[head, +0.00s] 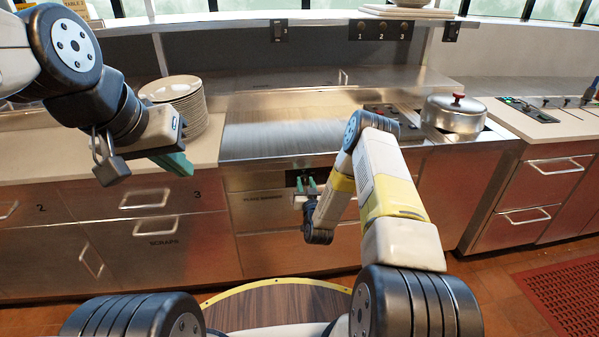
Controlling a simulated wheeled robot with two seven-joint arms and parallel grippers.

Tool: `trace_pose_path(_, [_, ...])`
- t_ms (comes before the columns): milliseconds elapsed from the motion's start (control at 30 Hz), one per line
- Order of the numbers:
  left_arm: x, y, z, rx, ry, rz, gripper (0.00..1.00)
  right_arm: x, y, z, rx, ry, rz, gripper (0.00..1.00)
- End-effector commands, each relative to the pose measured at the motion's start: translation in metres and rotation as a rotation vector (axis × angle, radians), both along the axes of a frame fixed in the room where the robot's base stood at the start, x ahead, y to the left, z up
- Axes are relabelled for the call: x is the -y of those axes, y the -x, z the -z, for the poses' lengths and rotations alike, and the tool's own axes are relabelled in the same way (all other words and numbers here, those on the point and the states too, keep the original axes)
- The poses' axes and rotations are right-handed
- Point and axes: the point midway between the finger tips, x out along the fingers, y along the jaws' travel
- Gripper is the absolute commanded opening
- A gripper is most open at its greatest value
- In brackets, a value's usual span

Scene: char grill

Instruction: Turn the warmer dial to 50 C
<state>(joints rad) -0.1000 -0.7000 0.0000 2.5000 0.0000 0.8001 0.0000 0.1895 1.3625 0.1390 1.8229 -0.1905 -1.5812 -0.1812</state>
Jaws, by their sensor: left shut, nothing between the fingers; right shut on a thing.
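The plate warmer drawer front (265,215) is below the steel counter, with a label that seems to read "PLATE WARMER". A small black control panel (291,178) sits at its upper right. My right gripper (306,183) is at this panel, its green fingers shut on the warmer dial. The dial is hidden by the fingers, and its setting cannot be read. My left gripper (178,163) is shut and empty, raised in front of the counter near the plates.
A stack of plates (176,92) stands on the left counter. A lidded steel pot (454,114) is on the right of the cooktop. Drawers with bar handles (146,199) line the front. A red floor mat (570,290) lies at the lower right.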

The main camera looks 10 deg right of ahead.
Motion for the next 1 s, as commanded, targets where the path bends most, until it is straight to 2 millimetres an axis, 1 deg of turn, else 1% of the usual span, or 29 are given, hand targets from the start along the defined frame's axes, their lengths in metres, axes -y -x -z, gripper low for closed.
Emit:
trace_pose_path(700, [0.0,0.0,0.0,0.0,0.0,0.0,0.0,0.0031,0.0006,0.0018,-0.021,-0.64,0.003,0.0])
trace_pose_path(1000, [0.0,0.0,0.0,0.0,0.0,0.0,0.0,0.003,0.0007,0.0027,-0.028,-0.831,0.003,0.0])
